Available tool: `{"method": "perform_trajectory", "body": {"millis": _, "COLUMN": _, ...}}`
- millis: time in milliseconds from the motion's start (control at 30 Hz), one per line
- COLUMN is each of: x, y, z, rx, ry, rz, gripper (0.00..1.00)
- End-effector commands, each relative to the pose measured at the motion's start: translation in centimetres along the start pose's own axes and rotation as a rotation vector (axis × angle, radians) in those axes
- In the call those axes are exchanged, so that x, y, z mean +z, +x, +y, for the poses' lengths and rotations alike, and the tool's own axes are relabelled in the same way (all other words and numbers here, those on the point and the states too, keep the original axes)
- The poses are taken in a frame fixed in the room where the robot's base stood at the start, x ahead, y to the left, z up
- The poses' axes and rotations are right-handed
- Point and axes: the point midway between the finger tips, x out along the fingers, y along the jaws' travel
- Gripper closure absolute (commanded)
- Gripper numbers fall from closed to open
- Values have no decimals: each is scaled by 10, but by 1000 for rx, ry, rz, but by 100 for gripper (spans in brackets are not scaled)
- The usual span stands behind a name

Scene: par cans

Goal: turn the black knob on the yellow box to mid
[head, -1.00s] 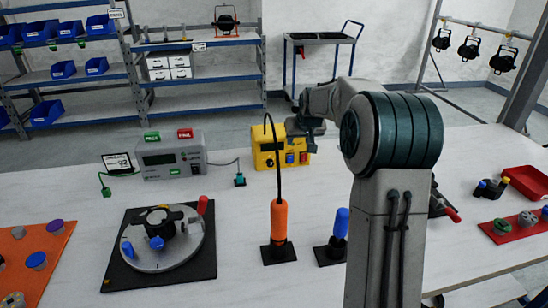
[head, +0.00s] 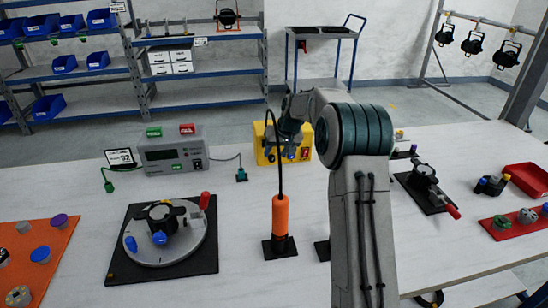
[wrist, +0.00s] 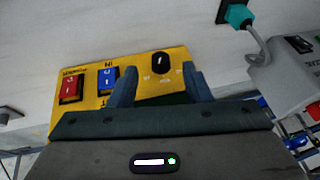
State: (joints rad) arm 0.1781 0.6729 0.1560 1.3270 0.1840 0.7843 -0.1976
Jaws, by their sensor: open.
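The yellow box (head: 258,156) stands at the back of the white table in the head view, partly hidden behind my gripper (head: 281,143). In the wrist view the yellow box (wrist: 92,105) shows its panel, with a red switch (wrist: 70,88), a blue switch (wrist: 107,79) and the black knob (wrist: 160,63). The knob has a short white mark, roughly upright in this picture. Small labels sit near it, too small to read. My gripper (wrist: 160,76) is open and empty. Its fingers appear on either side of the knob in the picture; I see no contact.
A grey meter box (head: 172,155) stands left of the yellow box, with a teal plug (head: 241,175) on a cable between them. An orange-handled tool (head: 280,215) with a tall black cable stands in front. A round fixture (head: 190,240) lies front left.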

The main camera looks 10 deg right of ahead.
Motion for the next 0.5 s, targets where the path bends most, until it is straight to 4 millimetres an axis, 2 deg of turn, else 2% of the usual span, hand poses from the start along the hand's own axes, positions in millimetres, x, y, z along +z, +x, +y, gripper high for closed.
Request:
{"method": "perform_trajectory", "body": {"millis": 33, "x": 0, "y": 9, "z": 0, "rx": 0, "ry": 0, "rz": -1, "gripper": 56}}
{"method": "perform_trajectory", "body": {"millis": 200, "x": 0, "y": 28, "z": 0, "rx": 0, "ry": 1, "rz": 0, "gripper": 56}}
{"method": "perform_trajectory", "body": {"millis": 500, "x": 0, "y": 35, "z": 0, "rx": 1, "ry": 1, "rz": 1, "gripper": 56}}
